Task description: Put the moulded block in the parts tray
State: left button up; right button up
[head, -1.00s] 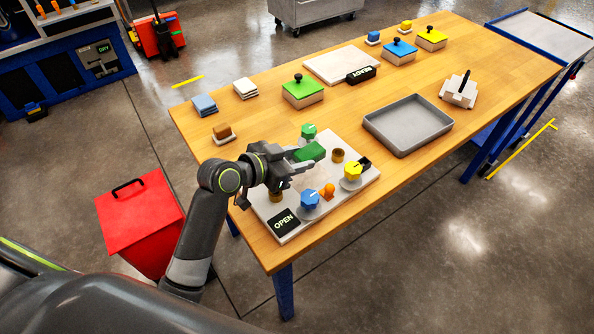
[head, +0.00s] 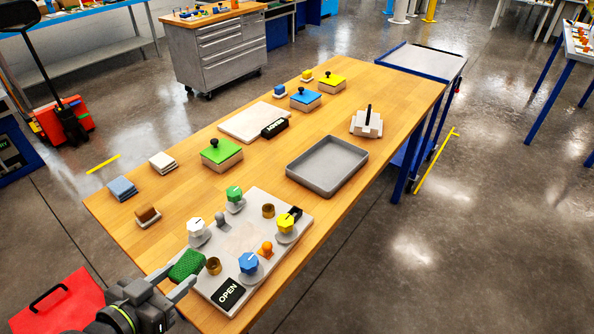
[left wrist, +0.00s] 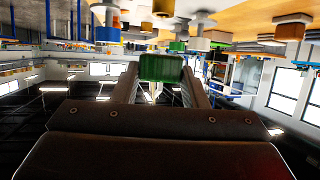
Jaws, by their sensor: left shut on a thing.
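A green block (head: 186,264), with a textured top, is held between the fingers of my left gripper (head: 185,273) above the near-left edge of the control panel. In the left wrist view the green block (left wrist: 162,68) sits between the two fingers of the gripper (left wrist: 161,78). The grey parts tray (head: 297,179) lies empty on the table, up and to the right of the gripper, well apart from it. My right gripper is not in view.
The panel (head: 238,236) carries white, green, yellow and blue knobs, brass cups and an OPEN sign (head: 229,294). A green-lidded box (head: 221,153) and a white stepped block with a black handle (head: 367,124) stand near the tray. Bare table lies between panel and tray.

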aim_at(328, 167)
jog(key=l+u, duration=0.1)
jog(key=u, duration=0.3)
jog(key=i+l+u, duration=0.1)
jog(key=u, duration=0.3)
jog(key=l+u, duration=0.15)
jog(key=u, duration=0.25)
jog(key=l+u, duration=0.25)
jog(key=l, duration=0.25)
jog(key=l+u, duration=0.2)
jog(key=l, duration=0.35)
jog(key=k+l+u, duration=0.1)
jog(key=l+u, duration=0.15)
jog(key=l, duration=0.25)
jog(key=k+l+u, duration=0.2)
jog(key=l, duration=0.3)
jog(key=k+l, duration=0.1)
jog(key=l, duration=0.3)
jog(key=k+l, duration=0.1)
jog(key=l, duration=0.75)
jog(key=k+l+u, duration=0.1)
jog(key=l, duration=0.3)
jog(key=k+l, duration=0.15)
jog(key=l, duration=0.25)
jog(key=k+l, duration=0.1)
jog(key=l, duration=0.3)
jog(key=k+l, duration=0.1)
jog(key=l, duration=0.3)
jog(key=l+u, duration=0.05)
